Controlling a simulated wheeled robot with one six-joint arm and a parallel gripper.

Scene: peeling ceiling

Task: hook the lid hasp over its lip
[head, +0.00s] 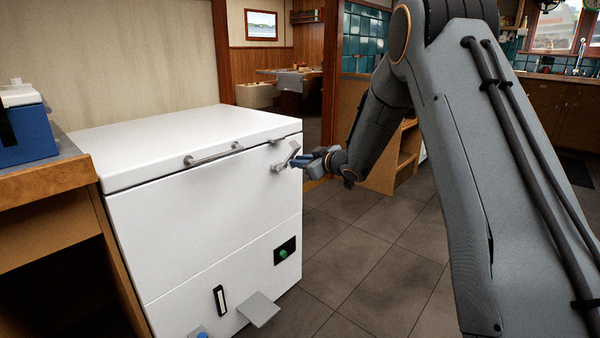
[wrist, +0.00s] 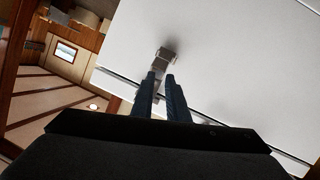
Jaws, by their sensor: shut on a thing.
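The white chest freezer (head: 200,225) stands left of centre in the head view with its lid (head: 180,140) down. The small metal hasp (head: 287,157) is on the freezer's front near the right corner and tilts outward from it. The lip (head: 276,140) appears as a small grey piece at the lid's front edge, just above the hasp. My gripper (head: 299,161) comes in from the right and is shut on the hasp. In the wrist view, the hasp's bracket (wrist: 166,59) shows beyond the blue fingertips (wrist: 161,76); the fingers partly hide the gripped part.
A grey handle (head: 214,155) is on the lid's front. A grey flap (head: 258,309) juts out low on the freezer. A wooden counter with a blue box (head: 25,130) stands at the left. Tiled floor (head: 370,275) is clear at the freezer's right.

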